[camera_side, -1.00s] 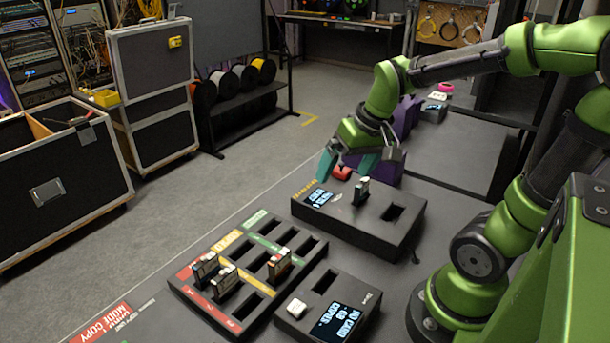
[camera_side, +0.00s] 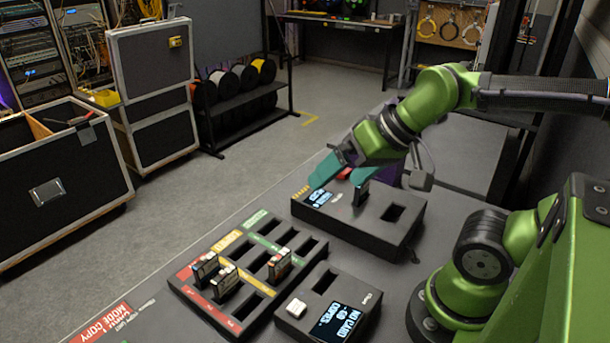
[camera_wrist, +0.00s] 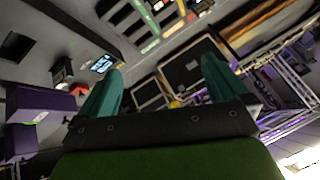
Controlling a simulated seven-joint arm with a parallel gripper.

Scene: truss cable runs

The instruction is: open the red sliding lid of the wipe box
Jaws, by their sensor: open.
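My gripper (camera_side: 338,182) is open, its two teal fingers spread above the back of the black box with a screen (camera_side: 378,238). They also show apart in the wrist view (camera_wrist: 162,72), with nothing held between them. A small red piece (camera_side: 345,173) shows between the fingers in the side view, partly covered by them; I cannot tell whether it is the wipe box's lid or how far it is slid. In the wrist view a small red piece (camera_wrist: 72,88) lies beside a purple box (camera_wrist: 40,103). I cannot make out a clear wipe box.
A slotted tray (camera_side: 250,265) with coloured stripes holds several upright cards (camera_side: 224,280). A second black box (camera_side: 330,300) with a screen stands in front. A card (camera_side: 361,193) stands in the far box near one finger.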

